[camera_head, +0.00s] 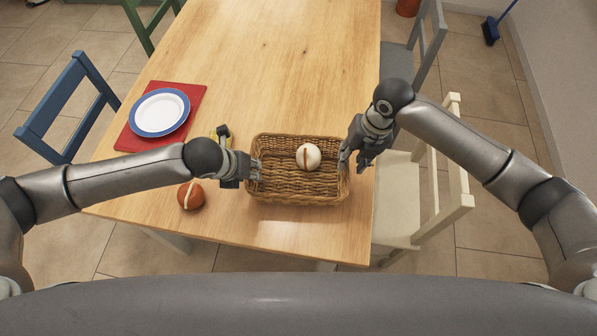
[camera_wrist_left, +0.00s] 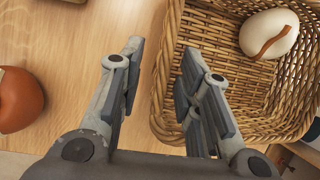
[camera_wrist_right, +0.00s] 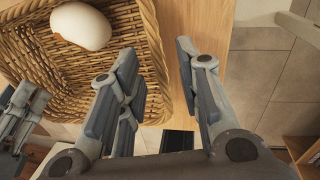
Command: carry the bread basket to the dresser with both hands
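The woven wicker bread basket (camera_head: 300,190) stands on the wooden table near its front right corner. A white rounded thing with a brown strip (camera_head: 308,157) lies in it. My left gripper (camera_head: 253,170) is open at the basket's left end. In the left wrist view, its fingers (camera_wrist_left: 160,75) are apart, one outside the rim and one over the inside. My right gripper (camera_head: 353,157) is open at the right end. In the right wrist view, its fingers (camera_wrist_right: 157,75) straddle the right rim. Finger contact with the wicker cannot be told. No dresser shows.
An orange-brown round thing with a pale band (camera_head: 191,195) lies left of the basket. A blue-rimmed white plate (camera_head: 160,113) sits on a red mat (camera_head: 195,92). A cream chair (camera_head: 400,200) stands close at the right table edge. The far tabletop (camera_head: 285,60) is clear.

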